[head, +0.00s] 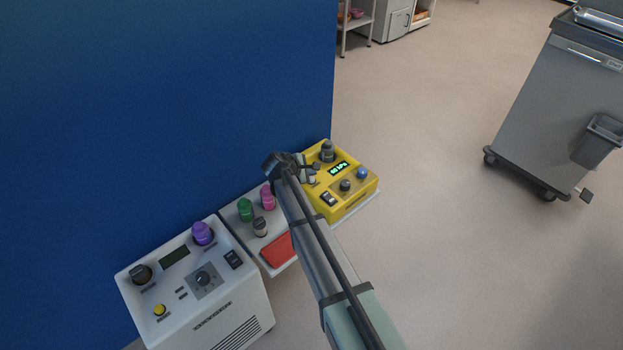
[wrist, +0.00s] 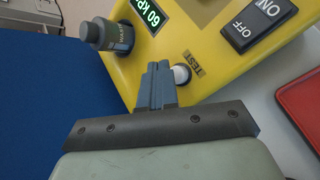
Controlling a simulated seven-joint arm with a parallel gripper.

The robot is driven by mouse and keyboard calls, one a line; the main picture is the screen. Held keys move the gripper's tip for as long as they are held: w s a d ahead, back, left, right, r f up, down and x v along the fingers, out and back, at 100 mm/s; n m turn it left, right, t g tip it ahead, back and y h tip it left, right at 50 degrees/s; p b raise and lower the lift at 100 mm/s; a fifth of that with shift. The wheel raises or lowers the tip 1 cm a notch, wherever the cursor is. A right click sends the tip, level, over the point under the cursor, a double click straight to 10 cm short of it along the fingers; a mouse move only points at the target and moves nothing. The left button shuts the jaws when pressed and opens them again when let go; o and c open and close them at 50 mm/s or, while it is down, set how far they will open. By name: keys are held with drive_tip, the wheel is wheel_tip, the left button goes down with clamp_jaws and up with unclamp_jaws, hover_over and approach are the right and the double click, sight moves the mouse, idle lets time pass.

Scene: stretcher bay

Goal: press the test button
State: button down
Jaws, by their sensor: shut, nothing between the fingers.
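The yellow unit (head: 357,192) stands on a grey shelf, and its top panel (wrist: 205,40) fills the upper wrist view. In the wrist view, a round whitish button (wrist: 182,74) sits beside a label (wrist: 187,60) reading TEST. My gripper (wrist: 157,68) is shut and empty. Its fingertips are over the panel's edge, just left of the button in the picture and partly overlapping its side. I cannot tell whether they touch it. In the head view my gripper (head: 312,172) is at the unit's left side, and the arm hides that corner and the button.
On the panel are an ON/OFF rocker (wrist: 258,22), a green display (wrist: 151,17) and a grey knob (wrist: 107,35). A white unit (head: 215,310) stands left. A blue wall (head: 160,100) rises behind.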

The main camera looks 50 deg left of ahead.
drive_tip(key=shift+f, duration=0.2)
idle(0.6)
drive_tip(key=shift+f, duration=0.25)
drive_tip(key=shift+f, duration=0.8)
idle(1.2)
idle(0.4)
drive_tip(key=shift+r, duration=1.25)
drive_tip(key=shift+r, duration=0.15)
drive_tip(key=shift+r, duration=2.35)
